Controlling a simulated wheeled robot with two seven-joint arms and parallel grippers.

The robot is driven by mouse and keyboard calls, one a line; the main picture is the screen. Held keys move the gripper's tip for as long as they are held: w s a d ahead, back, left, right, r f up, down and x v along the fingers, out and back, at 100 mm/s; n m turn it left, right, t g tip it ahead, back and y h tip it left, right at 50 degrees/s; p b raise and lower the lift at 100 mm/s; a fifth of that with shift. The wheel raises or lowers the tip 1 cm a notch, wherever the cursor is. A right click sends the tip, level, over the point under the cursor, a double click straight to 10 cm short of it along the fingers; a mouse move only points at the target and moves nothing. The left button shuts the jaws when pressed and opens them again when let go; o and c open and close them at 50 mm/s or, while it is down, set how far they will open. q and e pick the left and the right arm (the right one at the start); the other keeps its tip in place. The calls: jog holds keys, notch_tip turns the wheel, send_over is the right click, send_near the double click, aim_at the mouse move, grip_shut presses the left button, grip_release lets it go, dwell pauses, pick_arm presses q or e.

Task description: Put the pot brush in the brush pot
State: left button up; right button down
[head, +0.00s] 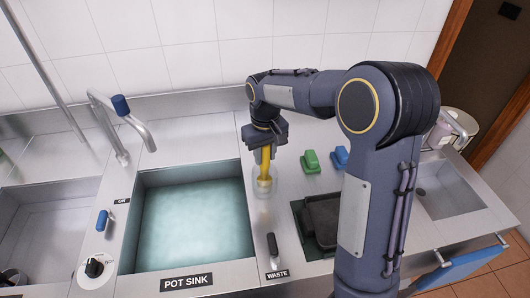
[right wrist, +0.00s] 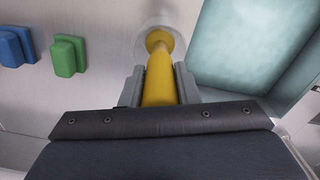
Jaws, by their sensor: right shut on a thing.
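The yellow pot brush (head: 265,160) stands roughly upright under my right gripper (head: 266,143), which is shut on its handle. In the right wrist view the handle (right wrist: 160,78) runs between the two grey fingers. The brush pot (head: 263,190) is a clear, round container on the steel counter, just right of the pot sink. The brush's lower end appears within the pot's outline and seems to be inside it. In the right wrist view the pot (right wrist: 143,42) surrounds the far end of the brush. I cannot tell whether the brush touches the bottom. My left gripper is not in view.
The water-filled pot sink (head: 190,225) lies left of the pot. A green block (head: 310,161) and a blue block (head: 340,157) stand to its right. A dark tray (head: 318,222) is at front right, a black-handled lever (head: 272,246) in front.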

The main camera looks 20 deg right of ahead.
jog(key=shift+f, duration=0.2)
jog(key=c, duration=1.1)
grip_release()
